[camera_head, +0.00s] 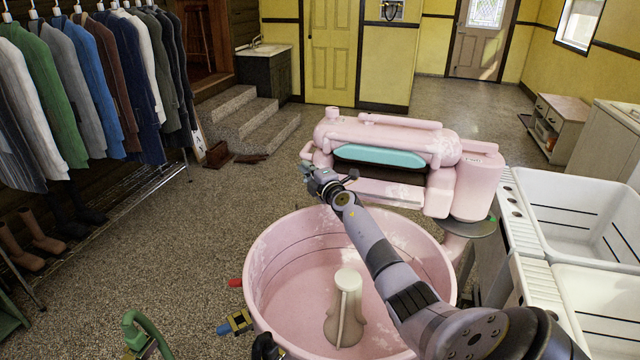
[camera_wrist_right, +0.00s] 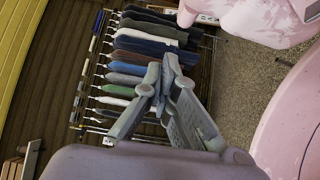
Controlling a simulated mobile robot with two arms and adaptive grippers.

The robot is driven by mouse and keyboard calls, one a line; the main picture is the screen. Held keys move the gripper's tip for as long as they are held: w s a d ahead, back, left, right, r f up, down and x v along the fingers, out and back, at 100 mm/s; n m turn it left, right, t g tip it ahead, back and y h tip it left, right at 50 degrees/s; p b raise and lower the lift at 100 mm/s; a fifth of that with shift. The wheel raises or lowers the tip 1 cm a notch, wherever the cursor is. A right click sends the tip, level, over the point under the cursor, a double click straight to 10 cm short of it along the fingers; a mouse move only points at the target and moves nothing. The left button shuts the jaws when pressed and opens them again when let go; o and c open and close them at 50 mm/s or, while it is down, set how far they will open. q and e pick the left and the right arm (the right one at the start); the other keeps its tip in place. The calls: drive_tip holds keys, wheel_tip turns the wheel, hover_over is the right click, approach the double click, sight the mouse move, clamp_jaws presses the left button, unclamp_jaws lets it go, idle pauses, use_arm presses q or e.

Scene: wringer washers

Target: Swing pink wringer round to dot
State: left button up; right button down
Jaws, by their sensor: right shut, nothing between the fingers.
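The pink wringer (camera_head: 385,145), with a teal roller (camera_head: 380,155), is above the far rim of the pink washer tub (camera_head: 262,258). Its thicker head (camera_head: 468,185) at the right end stands over a dark round plate (camera_head: 470,226). A small green dot (camera_head: 492,218) shows on the right of that plate. My right gripper (camera_head: 318,178) is shut and empty by the wringer's left end; I cannot tell whether it touches it. In the right wrist view, its fingertips (camera_wrist_right: 160,75) meet, and pale pink parts (camera_wrist_right: 270,20) show at the upper right. My left gripper is not in view.
White twin sinks (camera_head: 575,195) stand close to the wringer's right. A rack of jackets (camera_head: 90,80) is at the left, with stone steps (camera_head: 240,120) behind. A green hose (camera_head: 145,330) is at the lower left. The floor left of the tub is mostly clear.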

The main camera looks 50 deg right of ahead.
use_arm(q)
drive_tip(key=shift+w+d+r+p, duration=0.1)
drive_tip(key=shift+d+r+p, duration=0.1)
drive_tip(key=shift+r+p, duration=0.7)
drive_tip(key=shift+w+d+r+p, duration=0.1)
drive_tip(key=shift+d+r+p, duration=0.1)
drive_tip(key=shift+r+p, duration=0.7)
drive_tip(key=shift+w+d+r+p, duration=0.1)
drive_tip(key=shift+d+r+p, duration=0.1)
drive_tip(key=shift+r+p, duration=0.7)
use_arm(e)
drive_tip(key=v, duration=0.8)
drive_tip(key=shift+s+d+f, duration=0.25)
drive_tip(key=shift+s+d, duration=0.05)
drive_tip(key=shift+s, duration=0.1)
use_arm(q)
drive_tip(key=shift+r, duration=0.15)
